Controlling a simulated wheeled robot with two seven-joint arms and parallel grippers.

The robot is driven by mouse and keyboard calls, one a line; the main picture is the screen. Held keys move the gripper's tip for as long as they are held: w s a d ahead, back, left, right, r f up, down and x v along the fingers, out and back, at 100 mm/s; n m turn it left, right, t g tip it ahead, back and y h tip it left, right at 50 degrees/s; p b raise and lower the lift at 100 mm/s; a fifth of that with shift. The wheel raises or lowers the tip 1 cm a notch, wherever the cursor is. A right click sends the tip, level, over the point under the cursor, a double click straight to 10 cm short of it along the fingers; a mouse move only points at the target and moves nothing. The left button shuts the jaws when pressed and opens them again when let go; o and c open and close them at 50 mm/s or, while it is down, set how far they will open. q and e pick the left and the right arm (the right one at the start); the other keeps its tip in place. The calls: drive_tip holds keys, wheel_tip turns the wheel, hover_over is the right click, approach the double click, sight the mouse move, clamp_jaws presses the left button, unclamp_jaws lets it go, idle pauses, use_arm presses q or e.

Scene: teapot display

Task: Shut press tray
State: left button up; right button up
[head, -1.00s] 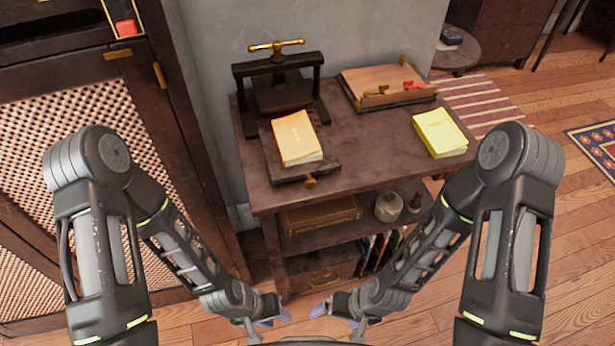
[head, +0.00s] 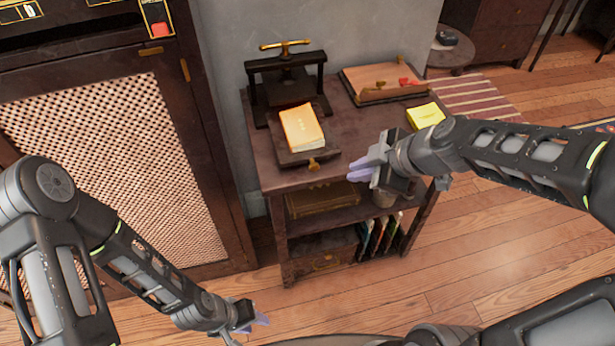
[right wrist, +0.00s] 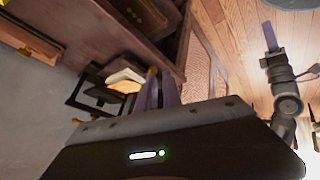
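The dark press (head: 288,83) stands at the table's back left with a brass handle on top. Its tray (head: 312,155) sticks out at the front, with a brass knob (head: 314,166) on its front edge. An orange book (head: 302,127) lies on the tray; it also shows in the right wrist view (right wrist: 127,86). My right gripper (head: 356,170) is right of and slightly below the knob, apart from it. Its fingers point left, open and empty. My left gripper (head: 250,325) is low, in front of the table, open and empty.
A wooden board with red and brass pieces (head: 385,82) lies at the table's back right. A yellow book (head: 425,115) lies at the right, partly behind my right arm. A shelf below holds a box (head: 322,198) and books. A tall cabinet (head: 120,150) stands left.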

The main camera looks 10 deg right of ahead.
drive_tip(key=shift+s+a+f+n+g, duration=0.1)
drive_tip(key=shift+s+a+n+g, duration=0.3)
drive_tip(key=shift+n, duration=0.6)
drive_tip(key=shift+c, duration=0.8)
drive_tip(key=shift+s+a+n+y, duration=0.15)
drive_tip(key=shift+a+n+y, duration=0.15)
drive_tip(key=shift+n, duration=0.6)
clamp_jaws()
drive_tip(key=shift+f, duration=0.2)
drive_tip(key=w+a+f, duration=0.1)
drive_tip(key=w+f, duration=0.1)
drive_tip(key=w+a+f+p, duration=0.1)
drive_tip(key=w+a+f, duration=0.1)
drive_tip(key=w+f, duration=0.1)
drive_tip(key=w+a+f, duration=0.1)
drive_tip(key=w+f, duration=0.1)
drive_tip(key=w, duration=0.1)
drive_tip(key=shift+w+a+f, duration=0.15)
drive_tip(key=shift+w+f, duration=0.05)
drive_tip(key=shift+w, duration=0.05)
drive_tip(key=shift+w, duration=0.1)
